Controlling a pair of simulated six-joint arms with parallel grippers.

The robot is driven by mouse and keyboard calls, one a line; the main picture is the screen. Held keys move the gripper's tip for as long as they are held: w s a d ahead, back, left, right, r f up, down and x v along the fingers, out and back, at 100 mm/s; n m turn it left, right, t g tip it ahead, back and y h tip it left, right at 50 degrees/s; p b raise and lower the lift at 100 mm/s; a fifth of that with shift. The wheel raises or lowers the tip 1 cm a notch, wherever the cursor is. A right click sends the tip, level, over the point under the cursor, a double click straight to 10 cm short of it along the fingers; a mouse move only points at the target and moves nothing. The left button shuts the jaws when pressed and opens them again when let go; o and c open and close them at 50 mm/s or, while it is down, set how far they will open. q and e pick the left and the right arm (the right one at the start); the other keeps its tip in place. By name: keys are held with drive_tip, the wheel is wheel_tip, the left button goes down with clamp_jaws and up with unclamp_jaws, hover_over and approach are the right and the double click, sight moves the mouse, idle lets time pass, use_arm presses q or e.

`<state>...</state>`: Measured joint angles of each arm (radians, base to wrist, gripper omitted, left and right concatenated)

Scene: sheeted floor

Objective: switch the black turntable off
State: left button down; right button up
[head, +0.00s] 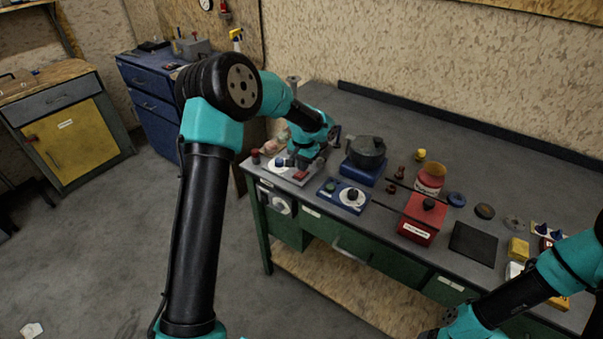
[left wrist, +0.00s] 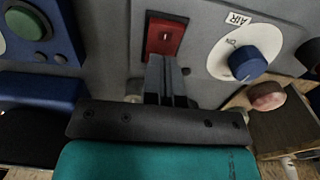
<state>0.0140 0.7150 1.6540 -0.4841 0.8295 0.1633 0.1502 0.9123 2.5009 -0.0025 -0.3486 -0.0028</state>
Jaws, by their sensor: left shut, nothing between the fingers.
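A dark round body (head: 367,149) sits on a blue base (head: 362,171) on the bench; it may be the black turntable, though I cannot be sure. A grey panel (head: 300,181) near the bench's left end bears a red rocker switch (head: 301,175) and a white AIR dial with a blue knob. In the left wrist view the red switch (left wrist: 165,38) shows close ahead, right by the fingertips. My left gripper (left wrist: 166,72) is shut and empty at the switch's near edge; I cannot tell whether it touches. My right gripper is out of view.
A blue panel (head: 341,195) with a green button and white dial lies right of the grey panel. A red box (head: 422,220), a dark flat pad (head: 473,243) and small knobs stand farther right. The rear of the bench (head: 430,130) is clear.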

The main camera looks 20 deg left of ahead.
use_arm(q)
drive_tip(key=shift+r, duration=3.15)
